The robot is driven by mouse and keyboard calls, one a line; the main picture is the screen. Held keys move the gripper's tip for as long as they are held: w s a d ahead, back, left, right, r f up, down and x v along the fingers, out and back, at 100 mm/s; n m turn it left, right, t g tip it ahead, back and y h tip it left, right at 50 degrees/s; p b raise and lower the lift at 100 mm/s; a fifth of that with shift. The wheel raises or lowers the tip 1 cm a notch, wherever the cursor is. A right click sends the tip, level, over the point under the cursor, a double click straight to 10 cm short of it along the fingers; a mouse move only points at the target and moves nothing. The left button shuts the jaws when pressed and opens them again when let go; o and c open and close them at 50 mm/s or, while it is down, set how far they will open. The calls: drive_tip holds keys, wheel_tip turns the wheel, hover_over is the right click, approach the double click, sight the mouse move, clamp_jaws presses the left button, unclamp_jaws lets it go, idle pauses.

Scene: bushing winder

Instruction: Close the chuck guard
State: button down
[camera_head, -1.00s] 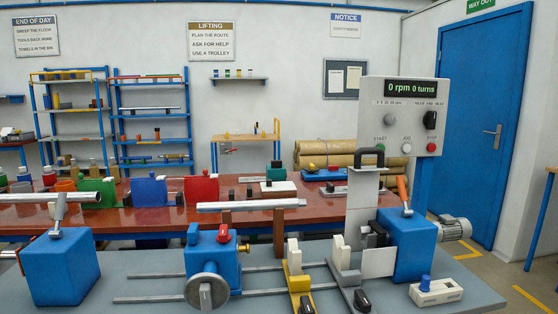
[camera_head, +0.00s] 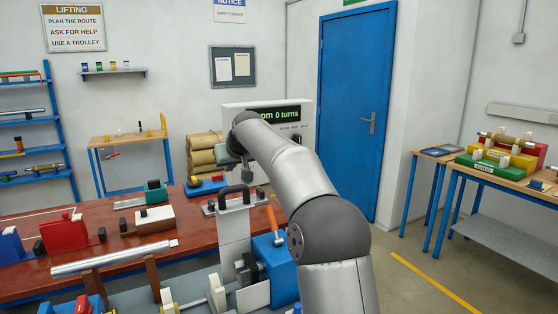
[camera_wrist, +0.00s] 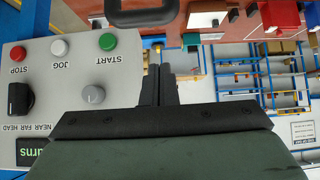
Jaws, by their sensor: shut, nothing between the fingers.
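The chuck guard (camera_head: 233,225) is an upright grey plate with a black handle (camera_head: 234,190) on its top edge. It stands raised beside the blue headstock (camera_head: 276,262), which has an orange lever. My gripper (camera_wrist: 157,62) is shut and empty in the wrist view. The dark handle (camera_wrist: 140,17) shows just beyond the fingertips, apart from them as far as I can see. In the head view my gripper hangs above the handle, in front of the control panel, and its fingertips are hard to make out.
The control panel (camera_head: 293,112) stands close behind my wrist; its buttons (camera_wrist: 82,45) fill the left of the wrist view. A red bench (camera_head: 120,255) with a pale bar lies at left. A blue door (camera_head: 352,110) and side tables (camera_head: 505,172) are at right, with free floor between.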

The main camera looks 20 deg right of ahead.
drive_tip(key=w+f+p, duration=0.4)
drive_tip(key=w+f, duration=0.1)
drive_tip(key=w, duration=0.4)
drive_tip(key=shift+s+d+f, duration=0.2)
drive_tip(key=shift+s+f, duration=0.15)
drive_tip(key=shift+s, duration=0.3)
drive_tip(key=shift+s+d+f, duration=0.25)
drive_tip(key=shift+s+f, duration=0.05)
drive_tip(key=shift+s, duration=0.3)
drive_tip(key=shift+s+d+f, duration=0.2)
drive_tip(key=shift+s+f, duration=0.15)
drive_tip(key=shift+s, duration=0.3)
drive_tip(key=shift+s+f+t+b, duration=0.1)
drive_tip(key=shift+t+b, duration=0.2)
drive_tip(key=shift+b, duration=0.25)
